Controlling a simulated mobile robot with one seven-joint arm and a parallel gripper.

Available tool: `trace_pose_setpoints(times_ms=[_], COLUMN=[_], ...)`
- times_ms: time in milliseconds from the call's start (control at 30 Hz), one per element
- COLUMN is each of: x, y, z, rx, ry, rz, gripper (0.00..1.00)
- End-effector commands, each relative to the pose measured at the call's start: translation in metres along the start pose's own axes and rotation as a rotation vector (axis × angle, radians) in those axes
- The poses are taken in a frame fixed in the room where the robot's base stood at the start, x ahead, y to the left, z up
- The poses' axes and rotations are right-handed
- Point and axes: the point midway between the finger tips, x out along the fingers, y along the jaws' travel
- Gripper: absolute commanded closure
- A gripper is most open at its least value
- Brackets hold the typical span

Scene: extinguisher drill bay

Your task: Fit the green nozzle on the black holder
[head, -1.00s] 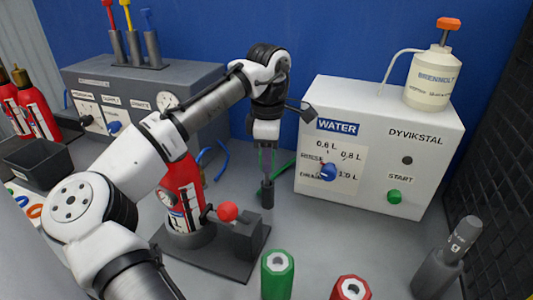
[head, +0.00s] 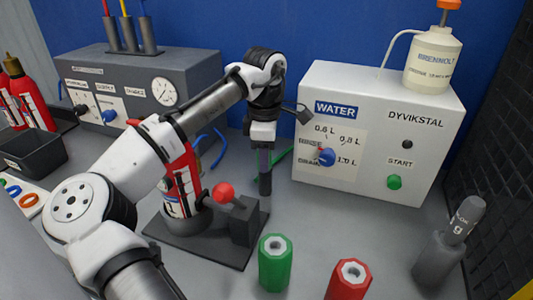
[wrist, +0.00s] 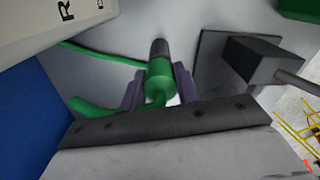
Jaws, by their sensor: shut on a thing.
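My gripper (head: 265,168) points down beside the red extinguisher's base plate, its fingers shut on the green nozzle (wrist: 159,82). In the wrist view the nozzle is a short green cylinder between the two purple-grey fingers. A dark cylinder (wrist: 159,48) lies in line with the nozzle's far end; it appears to be the black holder, but I cannot tell whether it is that or the nozzle's own tip. In the head view the fingers hide the nozzle and the dark end below them is hard to separate. Whether the nozzle is seated cannot be told.
A dark block with a red-ball lever (head: 223,191) stands close left of my gripper. A green hose (wrist: 95,52) runs beside the nozzle. The white WATER box (head: 375,135) is behind right. A green cap (head: 275,265) and a red cap (head: 349,281) stand in front.

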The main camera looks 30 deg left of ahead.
Motion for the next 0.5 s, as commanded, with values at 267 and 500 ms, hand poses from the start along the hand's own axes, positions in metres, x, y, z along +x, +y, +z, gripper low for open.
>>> trace_pose_setpoints(times_ms=[267, 500], x=[0.0034, 0.0033], y=[0.0022, 0.0022], z=[-0.001, -0.001], rx=[0.002, 0.002], ry=[0.0, 0.0], rz=[0.0, 0.0], gripper=[0.98, 0.64])
